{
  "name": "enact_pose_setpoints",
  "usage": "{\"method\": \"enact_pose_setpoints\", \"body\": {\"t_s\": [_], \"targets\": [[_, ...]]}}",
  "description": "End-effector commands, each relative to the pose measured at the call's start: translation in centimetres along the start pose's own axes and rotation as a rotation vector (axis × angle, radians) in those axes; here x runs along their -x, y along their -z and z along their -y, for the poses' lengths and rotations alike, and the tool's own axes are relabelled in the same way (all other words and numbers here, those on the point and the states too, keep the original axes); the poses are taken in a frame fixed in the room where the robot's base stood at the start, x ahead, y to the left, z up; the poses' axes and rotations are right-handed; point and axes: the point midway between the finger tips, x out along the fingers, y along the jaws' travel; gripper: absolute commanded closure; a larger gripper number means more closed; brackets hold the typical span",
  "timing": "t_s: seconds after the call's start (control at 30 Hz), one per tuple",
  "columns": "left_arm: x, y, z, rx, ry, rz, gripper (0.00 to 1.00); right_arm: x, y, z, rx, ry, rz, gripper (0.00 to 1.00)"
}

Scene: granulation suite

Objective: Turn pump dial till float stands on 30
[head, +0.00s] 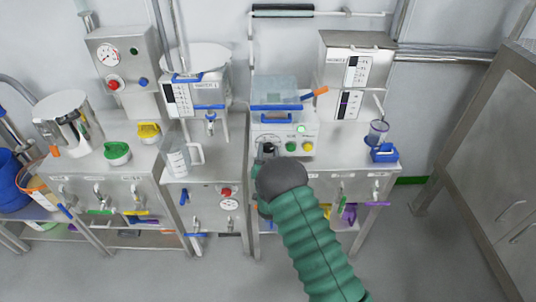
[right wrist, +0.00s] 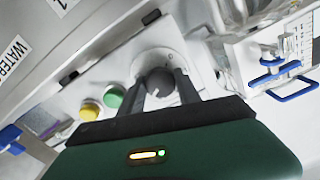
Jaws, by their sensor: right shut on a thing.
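The pump (head: 272,131) is a pale box in the middle of the bench, with a dial and green and yellow buttons on its front. In the right wrist view the dark dial knob (right wrist: 159,81) sits on a round white plate between the fingers of my right gripper (right wrist: 162,88). The gripper is shut on the knob. In the head view my right gripper (head: 266,152) reaches the pump's left front, and my arm hides part of it. Upright scales (head: 355,70) show on the right-hand cabinet; the float and its reading are too small to tell. My left gripper is not in view.
A clear tub (head: 275,91) with blue edging stands on the pump. A clear jug (head: 178,159) stands to the left. A green button (right wrist: 113,97) and a yellow button (right wrist: 90,110) are close to the fingers.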

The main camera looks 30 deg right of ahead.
Motion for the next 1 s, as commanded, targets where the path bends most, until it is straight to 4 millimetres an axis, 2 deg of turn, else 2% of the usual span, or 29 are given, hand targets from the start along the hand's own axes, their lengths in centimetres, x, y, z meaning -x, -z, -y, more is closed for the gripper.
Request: {"method": "enact_pose_setpoints", "body": {"t_s": [0.17,0.2,0.33,0.63,0.73,0.87,1.0], "targets": [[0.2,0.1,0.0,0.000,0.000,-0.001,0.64,0.1,0.0,-0.1,0.004,-0.003,0.003,1.00],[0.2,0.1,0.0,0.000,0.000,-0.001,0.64,0.1,0.0,-0.1,0.004,-0.003,0.003,0.55],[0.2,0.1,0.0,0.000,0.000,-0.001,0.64,0.1,0.0,-0.1,0.004,-0.003,0.003,0.39],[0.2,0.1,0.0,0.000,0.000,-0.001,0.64,0.1,0.0,0.0,0.005,-0.002,0.003,0.39],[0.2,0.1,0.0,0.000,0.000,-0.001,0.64,1.0,-0.1,0.0,0.005,-0.001,0.004,0.39],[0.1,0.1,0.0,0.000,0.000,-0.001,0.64,3.8,-0.1,0.0,0.005,-0.001,0.006,0.39],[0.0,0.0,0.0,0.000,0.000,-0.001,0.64,8.0,-0.2,0.0,0.006,-0.001,0.008,0.39]]}}
